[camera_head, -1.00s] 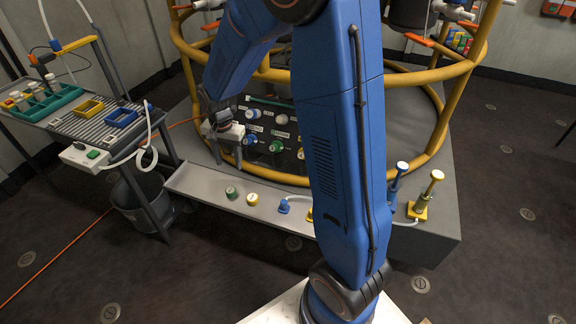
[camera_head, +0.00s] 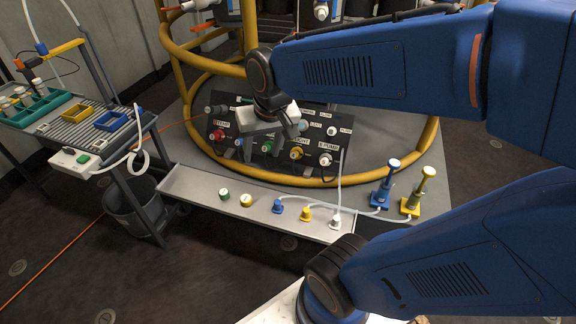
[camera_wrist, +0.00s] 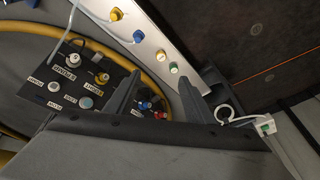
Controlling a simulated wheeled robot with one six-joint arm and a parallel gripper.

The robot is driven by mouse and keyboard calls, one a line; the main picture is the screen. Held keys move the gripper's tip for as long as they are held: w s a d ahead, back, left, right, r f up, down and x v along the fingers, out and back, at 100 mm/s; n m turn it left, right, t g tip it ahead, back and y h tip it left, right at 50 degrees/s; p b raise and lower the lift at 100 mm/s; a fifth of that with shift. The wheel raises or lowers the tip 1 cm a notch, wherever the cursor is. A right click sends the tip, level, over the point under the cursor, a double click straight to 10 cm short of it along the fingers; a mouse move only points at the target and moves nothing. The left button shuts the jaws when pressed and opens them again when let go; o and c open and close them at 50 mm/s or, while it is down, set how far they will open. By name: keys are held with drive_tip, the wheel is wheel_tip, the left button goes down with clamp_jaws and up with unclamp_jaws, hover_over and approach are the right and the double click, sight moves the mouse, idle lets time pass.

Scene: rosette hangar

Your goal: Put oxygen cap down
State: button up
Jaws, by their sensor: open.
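Two loose caps stand apart on the pale ledge: a green-and-white cap (camera_head: 224,195) and a yellow-and-white cap (camera_head: 246,200). They also show in the wrist view, the green one (camera_wrist: 173,68) beside the yellow one (camera_wrist: 160,57). No lettering is readable on them, so I cannot tell which is the oxygen cap. My gripper (camera_head: 268,145) is in front of the labelled panel, behind and above the ledge. In the wrist view my gripper (camera_wrist: 160,98) has its fingers spread with nothing held between them. Panel fittings show past the fingers.
The ledge (camera_head: 180,184) also holds blue, yellow and white hose connectors (camera_head: 306,214). The panel (camera_head: 325,160) carries several coloured fittings. A yellow tubular frame (camera_head: 190,60) surrounds it. A side table (camera_head: 75,135) with small trays stands left. Two upright plungers (camera_head: 412,205) stand right.

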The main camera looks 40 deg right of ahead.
drive_tip(key=s+d+r+n+t, duration=0.1)
drive_tip(key=s+n, duration=0.1)
drive_tip(key=s, duration=0.7)
drive_tip(key=shift+s+r+n, duration=0.2)
drive_tip(key=shift+s+n, duration=0.1)
drive_tip(key=shift+n, duration=0.1)
drive_tip(key=shift+o, duration=0.4)
